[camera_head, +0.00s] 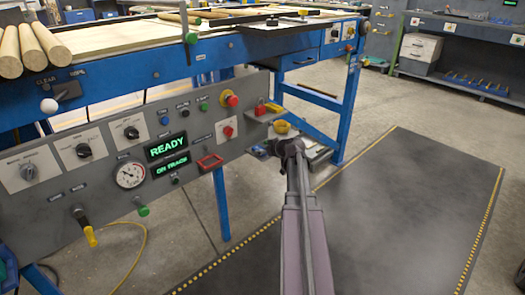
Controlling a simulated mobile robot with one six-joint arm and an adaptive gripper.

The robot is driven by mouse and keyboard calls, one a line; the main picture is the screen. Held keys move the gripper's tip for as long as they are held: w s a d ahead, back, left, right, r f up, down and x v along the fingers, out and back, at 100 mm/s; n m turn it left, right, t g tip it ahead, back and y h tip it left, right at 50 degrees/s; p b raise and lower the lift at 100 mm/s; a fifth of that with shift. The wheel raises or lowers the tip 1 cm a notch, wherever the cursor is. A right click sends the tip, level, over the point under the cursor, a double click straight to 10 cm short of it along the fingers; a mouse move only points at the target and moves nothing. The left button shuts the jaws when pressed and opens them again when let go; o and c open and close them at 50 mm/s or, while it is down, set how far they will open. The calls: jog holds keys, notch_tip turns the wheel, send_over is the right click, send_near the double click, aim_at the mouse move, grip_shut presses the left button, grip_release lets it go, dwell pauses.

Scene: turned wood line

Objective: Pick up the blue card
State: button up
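I cannot make out a blue card in the head view. My arm reaches up from the bottom of the picture, and its dark end with my gripper (290,146) is at a small low shelf (262,151) beside the grey control panel. The fingers are small and partly hidden by my own arm, so I cannot tell whether they are open or shut, or whether they hold anything. A yellow bowl-like item (282,127) is just behind my gripper. A pale flat item (318,153) lies to its right.
The grey control panel (105,193) with knobs, a gauge and lit displays is on the left. A blue-framed bench (150,68) with round wood rods (44,43) stands above it. A blue leg (349,105) stands behind the shelf. The dark floor mat (400,220) is clear.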

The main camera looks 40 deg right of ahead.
jog(key=shift+c, duration=0.9)
jog(key=shift+r, duration=0.15)
notch_tip(320, 180, up, 2)
jog(key=shift+p, duration=1.15)
jog(key=shift+r+p, duration=0.8)
jog(key=s+r+p, duration=0.1)
jog(key=s, duration=1.5)
jog(key=shift+d, duration=0.45)
jog(key=shift+r, duration=0.15)
